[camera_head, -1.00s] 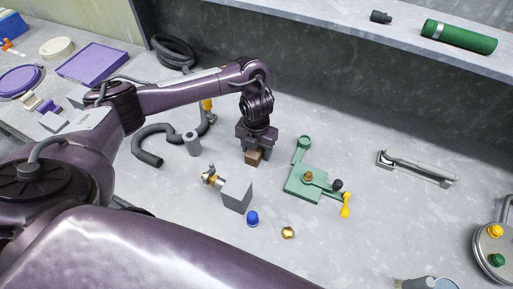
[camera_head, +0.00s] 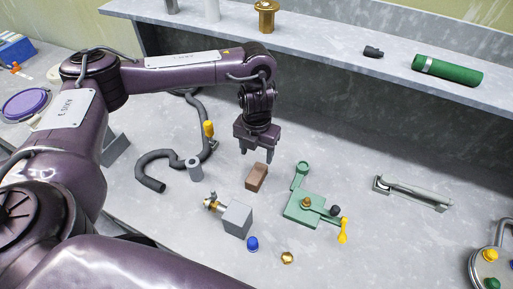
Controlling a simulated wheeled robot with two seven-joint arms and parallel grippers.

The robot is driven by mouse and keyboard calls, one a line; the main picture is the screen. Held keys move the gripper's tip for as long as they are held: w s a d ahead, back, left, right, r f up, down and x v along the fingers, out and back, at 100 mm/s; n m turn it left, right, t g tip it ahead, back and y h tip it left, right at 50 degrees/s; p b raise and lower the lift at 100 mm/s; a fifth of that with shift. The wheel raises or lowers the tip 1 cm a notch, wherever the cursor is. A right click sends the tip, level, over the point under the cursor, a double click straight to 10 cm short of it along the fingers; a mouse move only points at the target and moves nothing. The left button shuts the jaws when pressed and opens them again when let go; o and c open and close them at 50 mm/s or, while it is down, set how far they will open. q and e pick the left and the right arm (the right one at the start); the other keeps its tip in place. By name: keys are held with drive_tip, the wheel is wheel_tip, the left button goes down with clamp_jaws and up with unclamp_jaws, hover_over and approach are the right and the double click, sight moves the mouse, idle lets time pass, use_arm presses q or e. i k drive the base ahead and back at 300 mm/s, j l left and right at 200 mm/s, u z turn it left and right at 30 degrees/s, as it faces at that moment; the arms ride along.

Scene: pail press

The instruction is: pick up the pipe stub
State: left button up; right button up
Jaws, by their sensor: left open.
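A short upright grey cylinder (camera_head: 195,168), which looks like the pipe stub, stands on the grey bench left of my left gripper. My left gripper (camera_head: 256,157) points down with its two fingers spread and nothing between them. It hangs just above and behind a brown block (camera_head: 257,178), apart from it. The grey cylinder is clear of the fingers. My right gripper does not show.
A black bent hose (camera_head: 150,170) curls beside the cylinder. A grey block with a brass fitting (camera_head: 237,220), a blue cap (camera_head: 252,244) and a green clamp fixture (camera_head: 303,207) stand near. A shelf (camera_head: 330,45) runs behind.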

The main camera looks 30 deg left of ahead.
sight(195, 169)
drive_tip(key=k, duration=1.5)
